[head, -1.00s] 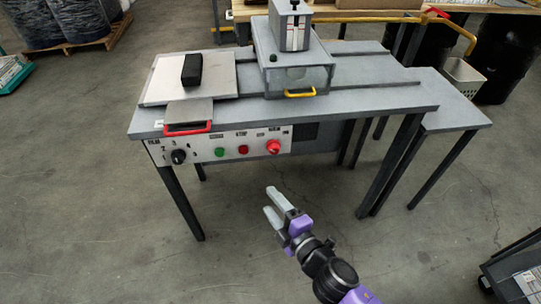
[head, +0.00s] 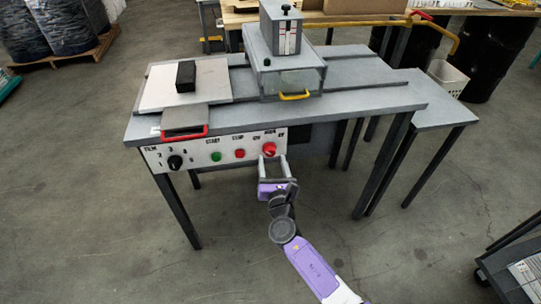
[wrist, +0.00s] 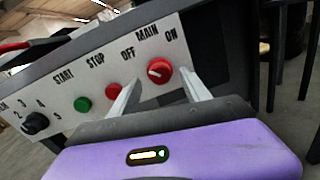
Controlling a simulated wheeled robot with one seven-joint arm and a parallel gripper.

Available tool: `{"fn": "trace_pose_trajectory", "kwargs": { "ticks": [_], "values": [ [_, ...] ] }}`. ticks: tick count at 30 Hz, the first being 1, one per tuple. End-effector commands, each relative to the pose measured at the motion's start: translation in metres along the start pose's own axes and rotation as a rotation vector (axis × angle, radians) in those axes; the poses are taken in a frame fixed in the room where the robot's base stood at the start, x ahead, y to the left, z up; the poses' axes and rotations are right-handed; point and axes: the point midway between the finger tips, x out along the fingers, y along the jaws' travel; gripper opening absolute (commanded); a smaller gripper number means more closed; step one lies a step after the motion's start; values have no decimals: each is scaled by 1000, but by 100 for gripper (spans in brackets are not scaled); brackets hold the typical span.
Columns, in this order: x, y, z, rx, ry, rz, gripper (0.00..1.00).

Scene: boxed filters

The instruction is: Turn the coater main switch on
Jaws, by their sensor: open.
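The main switch (head: 269,149) is a red rotary knob at the right end of the white control panel (head: 225,152). In the wrist view the knob (wrist: 159,70) sits between the labels OFF and ON, under MAIN. Its white pointer mark leans toward the left, OFF side. My gripper (head: 272,160) is open and empty, just in front of the panel below the knob. In the wrist view its two fingers (wrist: 160,92) point at the panel, one to each side of the knob's lower area. I cannot tell whether they touch anything.
Left of the main switch are a red STOP button (wrist: 114,90), a green START button (wrist: 83,104) and a black dial (wrist: 36,123). The coater table (head: 350,99) overhangs the panel, with a red handle (head: 184,133) at its front edge. The floor in front is clear.

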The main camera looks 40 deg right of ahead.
Motion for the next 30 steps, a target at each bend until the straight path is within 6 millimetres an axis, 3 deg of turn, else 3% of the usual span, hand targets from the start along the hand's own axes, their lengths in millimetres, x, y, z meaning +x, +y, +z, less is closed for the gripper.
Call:
{"fn": "trace_pose_trajectory", "kwargs": {
  "ticks": [7, 18, 26, 30],
  "values": [
    [31, 0, 0, 2, -1, -1, 56],
    [37, 0, 0, 3, 1, 1, 56],
    [37, 0, 0, 3, 1, 0, 6],
    [37, 0, 0, 6, 1, 0, 3]
  ]
}}
